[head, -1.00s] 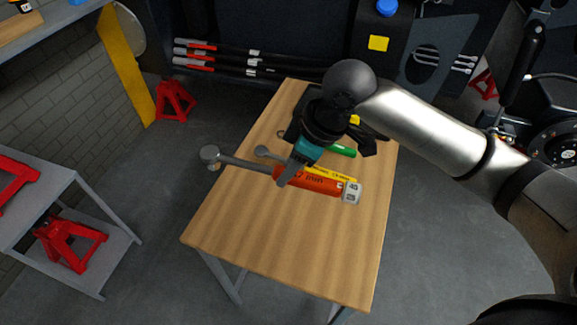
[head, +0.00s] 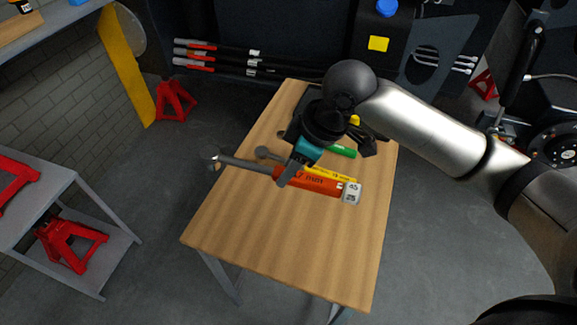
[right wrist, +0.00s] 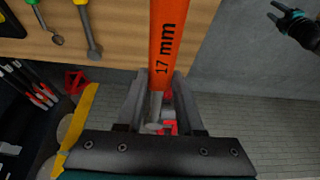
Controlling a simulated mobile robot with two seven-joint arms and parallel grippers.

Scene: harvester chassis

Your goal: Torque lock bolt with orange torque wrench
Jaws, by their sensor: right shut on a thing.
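The orange torque wrench (head: 318,183) has a grey shaft and head to the left and a pale end cap with numbers to the right. My right gripper (head: 289,176) is shut on it near the shaft end of the orange handle, above the wooden table. In the right wrist view the orange torque wrench (right wrist: 168,45), marked "17 mm", runs between the fingers of my right gripper (right wrist: 160,90). My left gripper (right wrist: 290,22) shows small at the upper right there; its jaw state is unclear. I cannot make out the lock bolt.
On the wooden table (head: 270,240) lie a yellow-handled wrench (head: 335,173) and a green-handled tool (head: 343,151), partly behind my right gripper. The table's front half is clear. A grey shelf with red jack stands (head: 68,243) is at left.

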